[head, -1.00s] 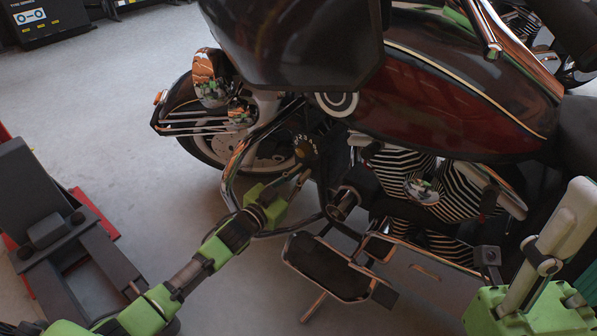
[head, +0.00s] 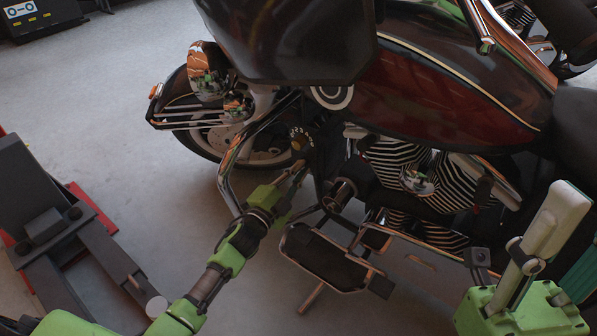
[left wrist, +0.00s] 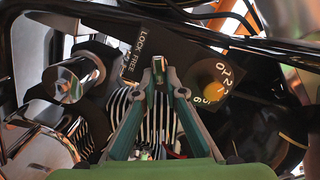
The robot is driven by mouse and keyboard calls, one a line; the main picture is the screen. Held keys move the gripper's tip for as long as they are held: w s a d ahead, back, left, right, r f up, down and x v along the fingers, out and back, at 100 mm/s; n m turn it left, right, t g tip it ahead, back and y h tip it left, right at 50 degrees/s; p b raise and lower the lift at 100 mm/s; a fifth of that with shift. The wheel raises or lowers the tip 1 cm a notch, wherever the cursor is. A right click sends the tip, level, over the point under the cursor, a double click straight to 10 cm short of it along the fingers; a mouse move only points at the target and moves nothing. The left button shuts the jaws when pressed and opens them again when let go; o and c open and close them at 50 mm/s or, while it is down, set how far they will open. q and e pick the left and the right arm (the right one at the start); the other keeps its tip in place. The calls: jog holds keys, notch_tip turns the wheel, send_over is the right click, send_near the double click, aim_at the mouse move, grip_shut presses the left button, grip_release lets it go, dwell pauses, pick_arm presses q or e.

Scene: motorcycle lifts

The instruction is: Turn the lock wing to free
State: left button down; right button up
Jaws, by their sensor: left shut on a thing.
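The lock wing (left wrist: 158,63) is a small dark piece between the fingertips of my left gripper (left wrist: 157,78) in the left wrist view. My left gripper is shut on it, and the fingers hide much of it. A dark plate beside it carries the words LOCK and FREE (left wrist: 135,55). I cannot tell which word the wing points to. In the head view my left gripper (head: 301,168) reaches in below the front of the motorcycle's tank; the wing is too small to make out there. My right gripper does not show.
A numbered dial with a yellow-orange knob (left wrist: 211,78) sits just right of the wing. The dark red motorcycle (head: 430,95) has crash bars and a footboard (head: 325,265) close to my left arm. A dark lift part (head: 55,225) stands at left. Floor between is clear.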

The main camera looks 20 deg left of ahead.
pick_arm(q)
jog(key=shift+f+m, duration=0.2)
jog(key=shift+m, duration=0.7)
jog(key=c, duration=2.1)
grip_release()
jog(key=shift+s, duration=0.1)
jog(key=v, duration=1.2)
jog(key=shift+d, duration=0.1)
